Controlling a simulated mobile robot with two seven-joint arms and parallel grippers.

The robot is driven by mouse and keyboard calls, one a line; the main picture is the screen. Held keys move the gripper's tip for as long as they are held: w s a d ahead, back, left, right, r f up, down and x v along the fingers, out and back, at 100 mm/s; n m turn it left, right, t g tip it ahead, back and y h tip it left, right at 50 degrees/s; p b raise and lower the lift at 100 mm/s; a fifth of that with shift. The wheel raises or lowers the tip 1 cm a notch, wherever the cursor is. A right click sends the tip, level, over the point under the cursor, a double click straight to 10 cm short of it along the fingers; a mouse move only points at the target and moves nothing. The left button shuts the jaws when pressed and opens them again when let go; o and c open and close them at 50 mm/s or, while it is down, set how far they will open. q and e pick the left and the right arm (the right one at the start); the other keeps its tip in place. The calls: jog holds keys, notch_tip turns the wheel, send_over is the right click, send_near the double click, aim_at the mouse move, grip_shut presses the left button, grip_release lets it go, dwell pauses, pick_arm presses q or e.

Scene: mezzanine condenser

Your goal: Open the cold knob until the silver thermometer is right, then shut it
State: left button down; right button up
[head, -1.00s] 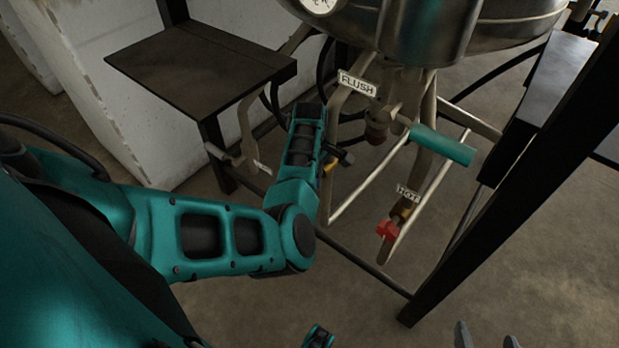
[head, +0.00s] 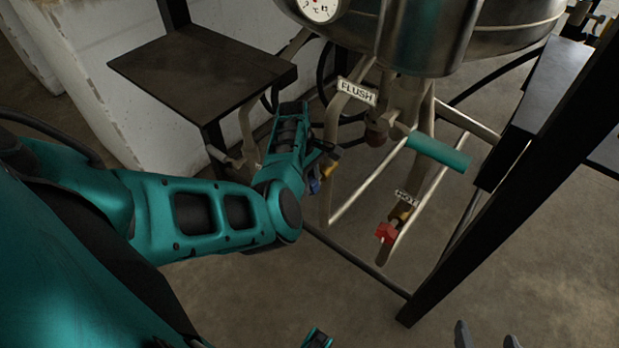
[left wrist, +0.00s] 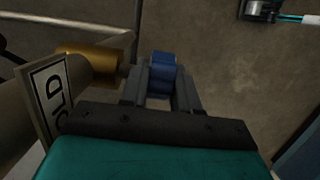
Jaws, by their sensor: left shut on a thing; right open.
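The blue cold knob (left wrist: 163,72) is between the fingers of my left gripper (left wrist: 160,88) in the left wrist view, on the end of a brass valve (left wrist: 92,62). A plate (left wrist: 54,96) beside it reads "OLD", its first letter cut off. In the head view a bit of the blue knob (head: 314,186) shows beside my left gripper (head: 318,172), mostly hidden by the wrist. A white thermometer dial (head: 321,7) is cut off at the top edge, and its reading is too small to tell. My right gripper (head: 486,336) is open and empty at the bottom edge.
A red knob (head: 386,233) sits under the HOT plate (head: 407,197). The FLUSH plate (head: 357,91) and a teal handle (head: 439,152) are on pipes under the steel vessel (head: 428,40). A dark shelf (head: 195,65) and frame post (head: 500,180) flank them.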

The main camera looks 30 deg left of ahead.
pick_arm(q)
jog(key=shift+a+h, duration=0.25)
jog(key=shift+h, duration=0.55)
jog(key=shift+f+h+b, duration=0.15)
jog(key=shift+h+b, duration=0.2)
jog(key=shift+h, duration=0.15)
jog(key=h+b, duration=0.2)
jog(key=shift+a+f+h+b, duration=0.1)
jog(key=shift+f+h+b, duration=0.1)
jog(key=shift+h+b, duration=0.1)
jog(key=shift+r+g+h+b, duration=0.1)
jog(key=shift+g+h+b, duration=0.2)
jog(key=shift+h+b, duration=0.25)
jog(key=c, duration=0.9)
grip_release()
jog(key=shift+c, duration=0.2)
